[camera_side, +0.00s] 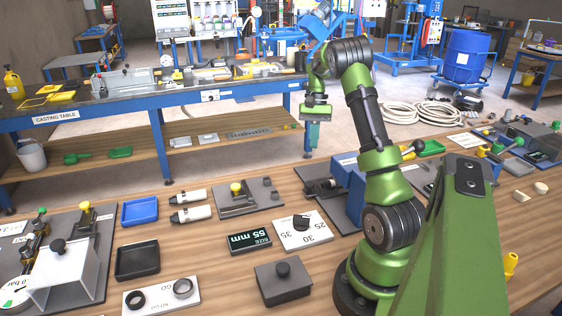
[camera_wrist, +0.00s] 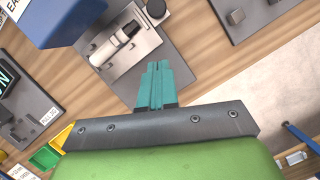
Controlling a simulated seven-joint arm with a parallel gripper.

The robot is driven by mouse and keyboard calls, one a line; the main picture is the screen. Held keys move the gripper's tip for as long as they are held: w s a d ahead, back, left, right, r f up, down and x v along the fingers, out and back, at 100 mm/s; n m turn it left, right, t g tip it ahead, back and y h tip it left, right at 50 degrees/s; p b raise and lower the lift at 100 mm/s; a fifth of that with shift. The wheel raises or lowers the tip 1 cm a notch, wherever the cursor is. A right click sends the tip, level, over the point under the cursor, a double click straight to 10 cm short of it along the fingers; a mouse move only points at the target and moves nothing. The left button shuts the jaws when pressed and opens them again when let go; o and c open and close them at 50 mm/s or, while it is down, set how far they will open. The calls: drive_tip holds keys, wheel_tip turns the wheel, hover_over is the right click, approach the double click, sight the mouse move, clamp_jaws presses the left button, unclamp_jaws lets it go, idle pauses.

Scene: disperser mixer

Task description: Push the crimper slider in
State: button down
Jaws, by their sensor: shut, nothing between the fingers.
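My gripper (camera_side: 314,137) hangs fingers-down beyond the far edge of the workbench in the side view, apart from the devices. Its teal fingers (camera_wrist: 157,70) are together and empty in the wrist view. Past their tips lies a grey plate (camera_wrist: 150,42) carrying a pale cylindrical part (camera_wrist: 115,46) and a dark round knob (camera_wrist: 156,8). This may be the crimper, but no readable label confirms it.
The blue block also shows at upper left in the wrist view (camera_wrist: 65,18). A plate with a yellow knob (camera_side: 237,190), a 55 mm display (camera_side: 249,240) and a blue tray (camera_side: 140,211) stand left of my arm.

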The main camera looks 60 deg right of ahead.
sight(315, 189)
drive_tip(key=w+d+f+n+g, duration=0.2)
drive_tip(key=w+d+n, duration=0.25)
drive_tip(key=w, duration=0.25)
drive_tip(key=shift+n, duration=0.45)
drive_tip(key=x, duration=0.9)
drive_tip(key=shift+s+a+r, duration=0.1)
drive_tip(key=shift+s+a, duration=0.1)
drive_tip(key=shift+a, duration=0.15)
drive_tip(key=shift+s+a+f, duration=0.2)
drive_tip(key=shift+s+a, duration=1.2)
drive_tip(key=shift+a, duration=0.05)
drive_tip(key=shift+s+a, duration=1.95)
drive_tip(key=shift+s, duration=0.05)
